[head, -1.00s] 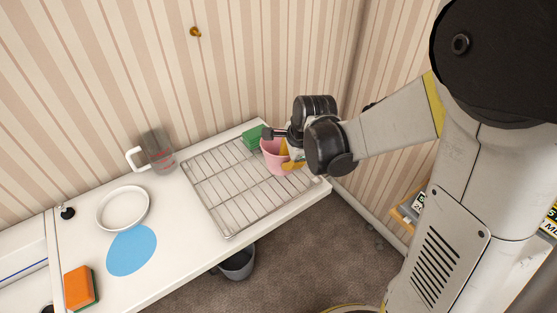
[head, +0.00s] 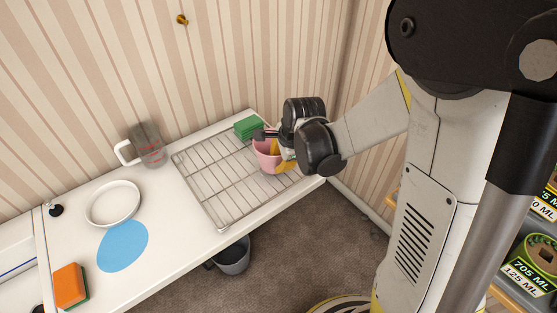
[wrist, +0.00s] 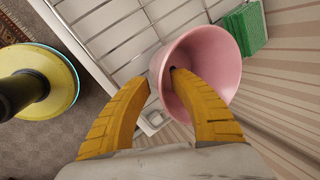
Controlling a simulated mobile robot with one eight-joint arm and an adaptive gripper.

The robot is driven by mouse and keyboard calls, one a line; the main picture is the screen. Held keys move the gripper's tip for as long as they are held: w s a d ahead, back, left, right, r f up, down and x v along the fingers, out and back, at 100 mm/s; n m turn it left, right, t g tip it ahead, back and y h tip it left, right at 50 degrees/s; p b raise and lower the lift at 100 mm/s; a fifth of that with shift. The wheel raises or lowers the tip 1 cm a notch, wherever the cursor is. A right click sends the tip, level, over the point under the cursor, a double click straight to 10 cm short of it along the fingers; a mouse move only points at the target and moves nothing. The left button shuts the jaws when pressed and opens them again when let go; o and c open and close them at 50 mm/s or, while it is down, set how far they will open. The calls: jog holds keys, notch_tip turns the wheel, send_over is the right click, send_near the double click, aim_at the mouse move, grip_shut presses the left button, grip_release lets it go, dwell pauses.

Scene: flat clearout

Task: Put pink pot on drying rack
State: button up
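The pink pot (head: 267,159) is at the right end of the drying rack (head: 222,190), beside a green block. My gripper (wrist: 162,82) is shut on the pot's wall, with one yellow finger inside the pot and the other outside. In the wrist view the pot (wrist: 205,55) shows its open mouth, tilted in the picture, with the rack (wrist: 120,35) behind it. The pot is over the rack's wires; whether its base touches them is hidden.
The green block (head: 247,126) lies at the rack's back corner. A clear measuring jug (head: 150,145), white ring-shaped dish (head: 113,204), blue disc (head: 123,246) and orange sponge (head: 70,286) are to the left. A grey bucket (head: 233,258) stands on the floor below.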

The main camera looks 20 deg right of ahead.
jog(key=p+v, duration=0.5)
jog(key=v, duration=0.7)
jog(key=s+r+n+t, duration=0.1)
jog(key=s+r+n, duration=0.3)
jog(key=n, duration=0.5)
jog(key=s+a+r+n+t+h, duration=0.1)
jog(key=s+r+n, duration=0.3)
jog(key=s+n, duration=0.5)
jog(key=shift+a+r+t, duration=0.2)
jog(key=shift+r+t, duration=0.15)
jog(key=shift+t, duration=0.05)
